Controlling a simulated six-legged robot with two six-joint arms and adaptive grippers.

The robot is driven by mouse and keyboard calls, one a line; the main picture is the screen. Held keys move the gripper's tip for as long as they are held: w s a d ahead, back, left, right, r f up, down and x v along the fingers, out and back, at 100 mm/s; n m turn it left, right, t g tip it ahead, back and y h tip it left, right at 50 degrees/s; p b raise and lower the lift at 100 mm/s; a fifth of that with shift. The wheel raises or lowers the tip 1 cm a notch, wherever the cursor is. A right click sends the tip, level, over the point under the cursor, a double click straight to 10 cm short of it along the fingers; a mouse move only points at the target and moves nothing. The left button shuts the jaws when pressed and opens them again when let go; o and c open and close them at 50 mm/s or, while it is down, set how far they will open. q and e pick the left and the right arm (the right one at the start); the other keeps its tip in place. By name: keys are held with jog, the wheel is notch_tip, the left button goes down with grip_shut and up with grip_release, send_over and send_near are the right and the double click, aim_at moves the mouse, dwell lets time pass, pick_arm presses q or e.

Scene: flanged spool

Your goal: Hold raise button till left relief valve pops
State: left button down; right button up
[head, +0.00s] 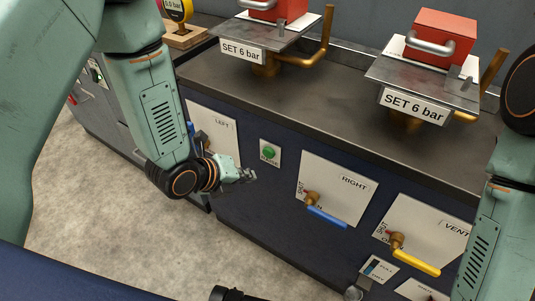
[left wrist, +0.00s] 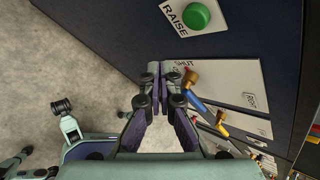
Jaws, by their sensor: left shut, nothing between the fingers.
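The green raise button (head: 268,152) sits on a white plate on the cabinet's dark blue front. It also shows at the top of the left wrist view (left wrist: 196,16), with the word RAISE beside it. My left gripper (head: 250,175) is shut and empty, just left of and below the button in the head view, apart from it. In the left wrist view its fingers (left wrist: 161,68) are together, below the button. The left relief valve, under a red block (head: 276,10), has a SET 6 bar label (head: 242,51); its top is cut off. My right gripper is out of view.
The LEFT plate (head: 222,126) is partly behind my left arm. The RIGHT valve's blue handle (head: 327,217) and the VENT valve's yellow handle (head: 416,262) stick out from the front. A second red block (head: 440,36) stands on the right relief valve. A yellow gauge (head: 178,8) is at top left.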

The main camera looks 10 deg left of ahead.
aim_at(268, 158)
pick_arm(q)
jog(key=shift+w+d, duration=0.3)
jog(key=shift+w, duration=0.5)
jog(key=shift+w+d, duration=0.3)
jog(key=shift+w, duration=0.55)
jog(key=shift+w+d, duration=0.3)
jog(key=shift+w, duration=0.5)
jog(key=shift+w, duration=0.1)
jog(key=shift+w+d, duration=0.15)
jog(key=shift+w, duration=0.15)
jog(key=shift+w+d, duration=0.15)
jog(key=shift+w, duration=0.35)
dwell(4.7)
